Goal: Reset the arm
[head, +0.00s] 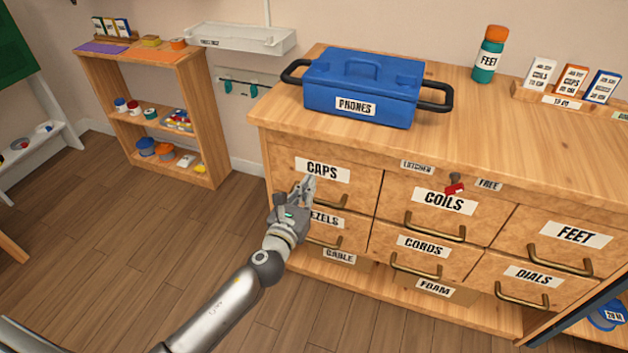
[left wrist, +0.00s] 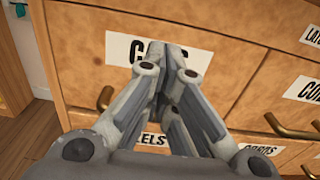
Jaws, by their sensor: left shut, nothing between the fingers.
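My left gripper (head: 306,188) is shut and empty in front of the drawer labelled CAPS (head: 350,178) in the head view. In the left wrist view its fingers (left wrist: 165,75) meet in front of the CAPS label and hide part of it. The drawer looks closed, and its handle is mostly hidden behind the fingers. I cannot tell whether the fingertips touch the drawer front. My right gripper is not in view.
COILS (head: 445,205) and other drawers are closed. An open shelf (head: 150,110) stands left; the floor (head: 130,250) between is clear.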

